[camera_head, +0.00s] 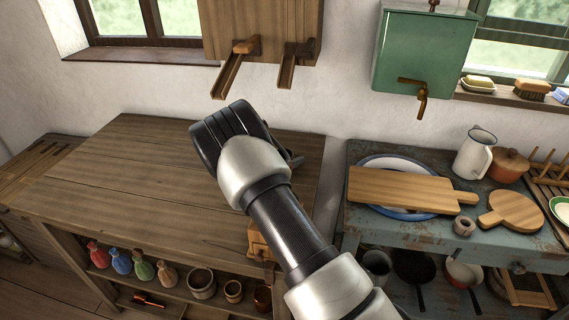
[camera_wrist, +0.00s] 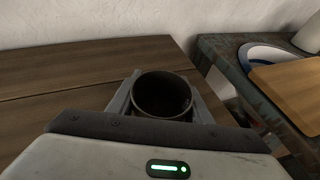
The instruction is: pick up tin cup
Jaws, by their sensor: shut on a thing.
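The tin cup (camera_wrist: 162,96) is a dark, round, open-topped cup in the wrist view. It sits upright between the two fingers of my gripper (camera_wrist: 164,100), one finger on each side of it. My gripper is shut on the cup, above or on the brown wooden table (camera_wrist: 60,75); I cannot tell whether the cup's base touches the wood.
Wooden spouts (camera_head: 232,72) and a green water tank (camera_head: 420,50) hang behind. The wooden tabletop's left is bare.

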